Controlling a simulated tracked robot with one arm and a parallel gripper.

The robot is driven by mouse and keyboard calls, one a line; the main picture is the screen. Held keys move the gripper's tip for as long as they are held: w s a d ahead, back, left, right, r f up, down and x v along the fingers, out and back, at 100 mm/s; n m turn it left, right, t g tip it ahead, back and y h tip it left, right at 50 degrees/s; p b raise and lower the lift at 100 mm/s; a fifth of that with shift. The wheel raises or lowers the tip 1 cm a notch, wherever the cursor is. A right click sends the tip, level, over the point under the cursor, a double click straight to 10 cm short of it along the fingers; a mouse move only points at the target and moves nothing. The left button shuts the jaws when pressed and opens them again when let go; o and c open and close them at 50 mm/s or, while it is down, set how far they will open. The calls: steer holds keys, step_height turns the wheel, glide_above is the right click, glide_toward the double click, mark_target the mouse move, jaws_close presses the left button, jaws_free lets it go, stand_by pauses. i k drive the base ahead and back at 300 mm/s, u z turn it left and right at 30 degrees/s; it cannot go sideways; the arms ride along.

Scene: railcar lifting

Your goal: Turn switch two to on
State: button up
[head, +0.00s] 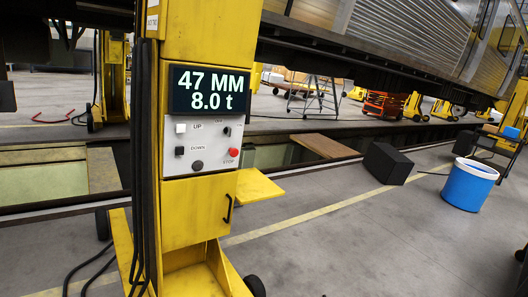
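A yellow lifting column (205,222) stands left of the middle in the head view. Its grey control panel (205,145) faces me. I cannot read a label that says switch two, nor tell any switch's position. The display (209,91) above reads 47 MM and 8.0 t. My gripper is not in view.
A yellow shelf (257,186) juts out right of the column. Black cables (143,150) hang down its left side. A black box (388,165) and a blue bucket (468,184) stand on the floor at right. A raised railcar (400,40) is behind. The floor right of the column is open.

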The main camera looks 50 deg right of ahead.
mark_target(227, 130)
steer(key=z, duration=0.9)
steer(key=k, duration=0.85)
steer(key=z, duration=0.15)
steer(key=i, duration=0.85)
steer(key=u, duration=0.15)
